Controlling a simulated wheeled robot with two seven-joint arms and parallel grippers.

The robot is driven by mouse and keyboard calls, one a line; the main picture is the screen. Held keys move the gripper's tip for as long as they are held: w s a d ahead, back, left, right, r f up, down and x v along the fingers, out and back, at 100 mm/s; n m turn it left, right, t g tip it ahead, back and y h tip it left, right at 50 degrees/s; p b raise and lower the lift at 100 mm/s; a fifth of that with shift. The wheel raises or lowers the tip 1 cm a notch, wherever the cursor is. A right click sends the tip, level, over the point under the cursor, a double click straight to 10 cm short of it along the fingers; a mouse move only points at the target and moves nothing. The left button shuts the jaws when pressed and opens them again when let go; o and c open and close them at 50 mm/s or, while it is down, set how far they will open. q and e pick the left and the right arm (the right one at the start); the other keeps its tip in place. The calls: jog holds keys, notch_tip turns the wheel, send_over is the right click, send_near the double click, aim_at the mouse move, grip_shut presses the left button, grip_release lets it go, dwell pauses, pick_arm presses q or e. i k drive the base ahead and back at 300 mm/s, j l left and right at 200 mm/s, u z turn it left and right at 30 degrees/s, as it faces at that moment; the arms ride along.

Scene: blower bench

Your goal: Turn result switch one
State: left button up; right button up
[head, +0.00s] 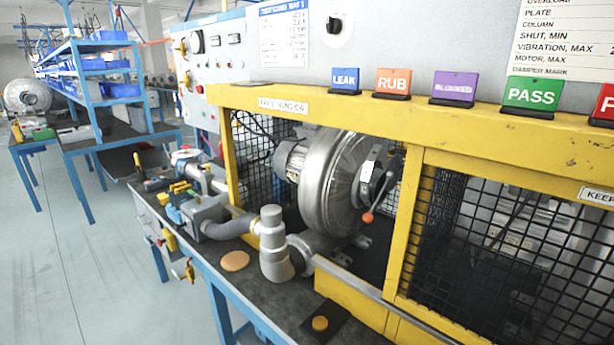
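A black rotary knob (335,25) on a pale round plate is on the grey upper panel (400,40), near the top of the head view. No legible label marks it as result switch one. Coloured plates stand along the yellow beam below: blue LEAK (345,78), orange RUB (393,82), a purple plate (453,87), green PASS (532,93) and a red plate (604,103) cut off by the right edge. Neither of my grippers shows.
A yellow guard frame (413,230) with black mesh surrounds a silver blower (335,185). Grey pipework (275,245) stands at the bench's front. An orange-yellow button (320,323) is at the front edge. Blue shelving (100,90) stands at left; the floor there is clear.

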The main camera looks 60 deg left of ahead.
aim_at(334, 25)
jog(key=u, duration=1.6)
